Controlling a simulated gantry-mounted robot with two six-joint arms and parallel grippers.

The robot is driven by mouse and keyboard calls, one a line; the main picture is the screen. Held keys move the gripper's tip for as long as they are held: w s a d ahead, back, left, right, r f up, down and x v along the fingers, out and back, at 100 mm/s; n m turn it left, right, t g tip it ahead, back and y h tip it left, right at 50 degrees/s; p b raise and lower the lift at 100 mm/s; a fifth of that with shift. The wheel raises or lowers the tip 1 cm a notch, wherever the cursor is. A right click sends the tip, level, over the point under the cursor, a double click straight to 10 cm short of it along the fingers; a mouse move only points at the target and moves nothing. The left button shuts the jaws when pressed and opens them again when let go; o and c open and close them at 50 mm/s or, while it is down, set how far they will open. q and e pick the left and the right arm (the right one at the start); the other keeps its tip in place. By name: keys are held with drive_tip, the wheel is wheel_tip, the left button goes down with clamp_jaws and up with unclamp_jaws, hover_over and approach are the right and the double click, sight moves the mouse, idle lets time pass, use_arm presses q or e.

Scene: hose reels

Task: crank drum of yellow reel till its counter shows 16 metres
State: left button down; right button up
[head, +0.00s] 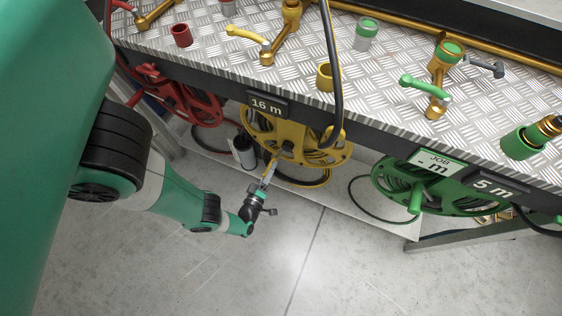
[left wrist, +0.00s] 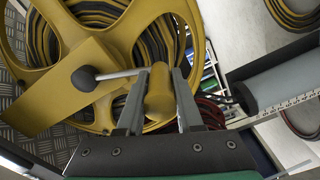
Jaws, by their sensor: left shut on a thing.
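The yellow reel (head: 326,153) hangs under the front edge of the bench in the head view. Its counter (head: 267,105) on the bench edge reads 16 m. My left gripper (head: 269,174) reaches up to the reel's front from below. In the left wrist view, my left gripper (left wrist: 160,78) is shut on the yellow crank handle (left wrist: 159,95), with one finger on each side of it. The crank arm (left wrist: 60,87) and the yellow drum (left wrist: 118,32) with dark hose show behind the fingers. My right gripper is in neither view.
A red reel (head: 190,100) hangs to the left. A green reel (head: 450,190) hangs to the right, with a JOB card (head: 436,161) and a 5 m counter (head: 491,186). A dark cylinder (head: 244,152) stands beside the yellow reel. The floor in front is clear.

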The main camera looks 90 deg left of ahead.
use_arm(q)
drive_tip(key=c, duration=0.6)
unclamp_jaws()
drive_tip(key=shift+d, duration=0.1)
drive_tip(key=shift+v, duration=0.8)
drive_tip(key=v, duration=1)
